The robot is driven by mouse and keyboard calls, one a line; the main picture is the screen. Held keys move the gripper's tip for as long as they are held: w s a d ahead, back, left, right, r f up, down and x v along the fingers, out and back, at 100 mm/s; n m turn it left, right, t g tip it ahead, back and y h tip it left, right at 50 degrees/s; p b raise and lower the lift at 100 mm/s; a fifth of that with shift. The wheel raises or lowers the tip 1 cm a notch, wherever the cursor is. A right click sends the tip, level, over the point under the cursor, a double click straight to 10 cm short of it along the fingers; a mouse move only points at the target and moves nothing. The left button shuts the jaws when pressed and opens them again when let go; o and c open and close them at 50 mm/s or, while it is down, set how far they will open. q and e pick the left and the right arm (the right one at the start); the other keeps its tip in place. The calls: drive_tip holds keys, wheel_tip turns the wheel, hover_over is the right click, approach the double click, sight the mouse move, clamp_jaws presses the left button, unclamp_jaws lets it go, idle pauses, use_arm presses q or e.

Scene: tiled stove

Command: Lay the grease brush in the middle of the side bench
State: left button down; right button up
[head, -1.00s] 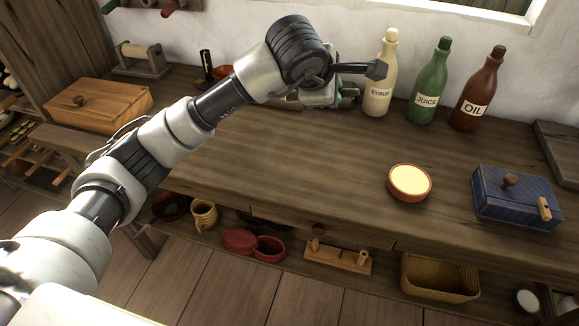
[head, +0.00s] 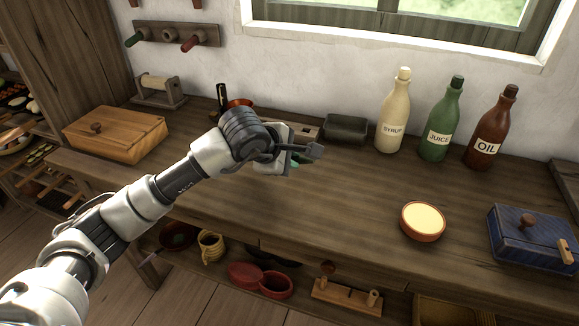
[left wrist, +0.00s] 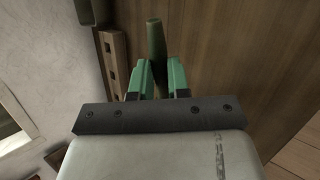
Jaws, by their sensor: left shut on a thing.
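My left gripper (head: 296,162) is over the back middle part of the wooden side bench (head: 340,205). Its green fingers (left wrist: 160,78) are shut on a slim olive-brown handle in the left wrist view, which I take to be the grease brush (left wrist: 155,40). The handle sticks out beyond the fingertips. My right gripper is not in view.
Syrup (head: 393,112), juice (head: 441,122) and oil (head: 490,130) bottles stand along the wall. A dark box (head: 346,129) is behind the gripper. A round cream-topped dish (head: 422,221) and a blue box (head: 535,240) are at right, a wooden box (head: 115,136) at left. The bench middle is clear.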

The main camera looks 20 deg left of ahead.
use_arm(q)
wheel_tip(320, 180, down, 3)
drive_tip(key=shift+r, duration=0.2)
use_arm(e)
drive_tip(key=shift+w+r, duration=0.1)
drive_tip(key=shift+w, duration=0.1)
use_arm(q)
drive_tip(key=shift+f, duration=0.1)
drive_tip(key=c, duration=1.1)
unclamp_jaws()
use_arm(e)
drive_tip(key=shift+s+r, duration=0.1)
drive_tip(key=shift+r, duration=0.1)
use_arm(q)
drive_tip(key=shift+v, duration=1.15)
drive_tip(key=v, duration=1)
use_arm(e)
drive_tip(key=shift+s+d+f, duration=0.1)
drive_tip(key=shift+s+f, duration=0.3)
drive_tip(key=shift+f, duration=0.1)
